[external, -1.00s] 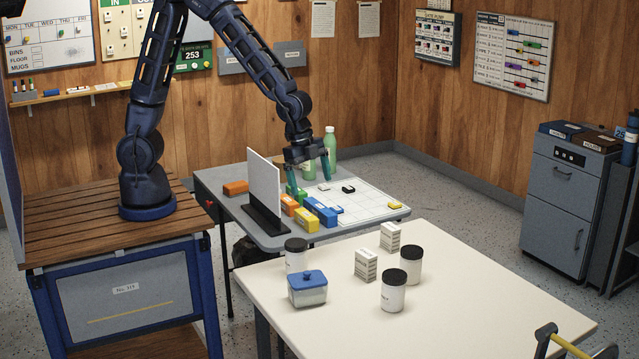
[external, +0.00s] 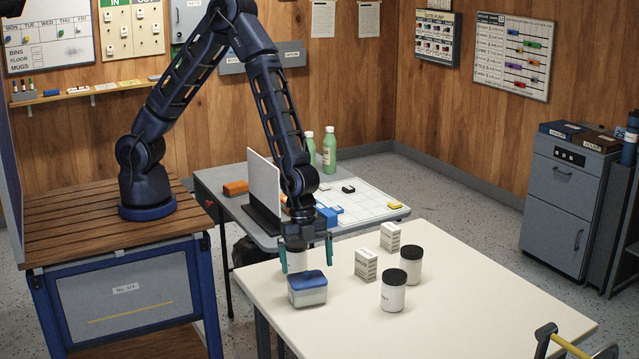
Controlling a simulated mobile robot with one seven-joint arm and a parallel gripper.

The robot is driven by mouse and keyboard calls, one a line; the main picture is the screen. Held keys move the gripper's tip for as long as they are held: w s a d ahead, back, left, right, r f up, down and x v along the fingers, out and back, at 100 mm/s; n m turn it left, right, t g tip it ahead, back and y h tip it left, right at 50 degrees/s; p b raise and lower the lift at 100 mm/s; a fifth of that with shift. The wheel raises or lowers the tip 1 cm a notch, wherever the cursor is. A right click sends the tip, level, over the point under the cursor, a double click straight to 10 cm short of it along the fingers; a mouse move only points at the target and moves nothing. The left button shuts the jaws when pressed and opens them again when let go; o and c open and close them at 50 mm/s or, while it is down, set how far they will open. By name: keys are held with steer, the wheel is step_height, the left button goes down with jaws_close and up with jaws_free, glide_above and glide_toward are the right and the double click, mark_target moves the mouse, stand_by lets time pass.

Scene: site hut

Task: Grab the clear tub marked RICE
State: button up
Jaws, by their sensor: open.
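A clear tub (external: 308,296) with a blue lid stands on the near left part of the cream table (external: 470,310). Its label cannot be read from here. My gripper (external: 307,262) is open and points down, just above and behind the tub's lid. Its teal fingers are spread wide, and nothing is seen between them except the view of a white canister (external: 296,261) behind. That canister is mostly hidden by my gripper. I cannot tell whether the fingers touch anything.
White canisters with black lids (external: 393,292) (external: 411,265) and small printed boxes (external: 366,265) (external: 390,237) stand right of the tub. The grey table (external: 225,190) behind holds an upright white panel (external: 264,184) and green bottles (external: 329,150).

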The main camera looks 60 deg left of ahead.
mark_target(307, 279)
steer(key=x, duration=0.2)
steer(key=shift+d+f, duration=0.1)
steer(key=shift+f, duration=0.2)
steer(key=shift+a+x, duration=0.15)
steer(key=shift+x, duration=1.1)
steer(key=shift+a+x, duration=0.15)
steer(key=shift+x, duration=1.15)
steer(key=c, duration=0.9)
steer(key=shift+o, duration=0.2)
